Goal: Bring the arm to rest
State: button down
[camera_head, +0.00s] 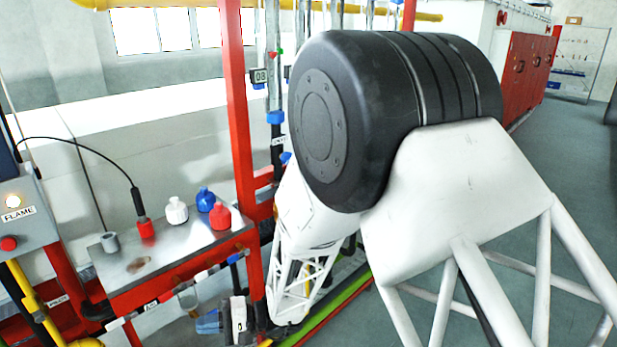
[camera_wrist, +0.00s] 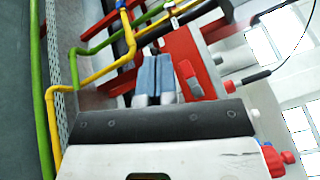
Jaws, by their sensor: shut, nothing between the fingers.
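My gripper (camera_head: 208,322) hangs low in the head view, below and in front of the small steel-topped table (camera_head: 118,262). In the wrist view its two blue-grey fingers (camera_wrist: 154,78) lie side by side, shut, with nothing seen between them. My arm's black joint and white links fill the middle and right of the head view and hide part of what lies behind. A white bottle (camera_head: 177,211), a blue bottle (camera_head: 205,200) and a red bottle (camera_head: 220,217) stand upright on the table, apart from my gripper.
A grey cup (camera_head: 110,243) and a red-handled tool (camera_head: 146,230) on a black cable are on the table. A control box (camera_head: 18,222) labelled FLAME stands left. A red post (camera_head: 240,120) rises beside the table. Yellow and green pipes (camera_wrist: 75,80) run near my gripper. Open floor (camera_head: 570,180) lies right.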

jog(key=s+d+r+t+h, duration=0.2)
jog(key=s+d+r+h, duration=0.3)
jog(key=d, duration=0.9)
jog(key=s+d+r+t+h, duration=0.3)
jog(key=s+d+r+h, duration=0.3)
jog(key=d+r, duration=0.4)
jog(key=s+d+r+t+h, duration=0.2)
jog(key=s+d+r+h, duration=0.3)
jog(key=d, duration=1.3)
notch_tip(320, 180, up, 2)
jog(key=shift+s+r+t+h, duration=0.25)
jog(key=shift+t+h, duration=0.15)
jog(key=shift+h, duration=0.8)
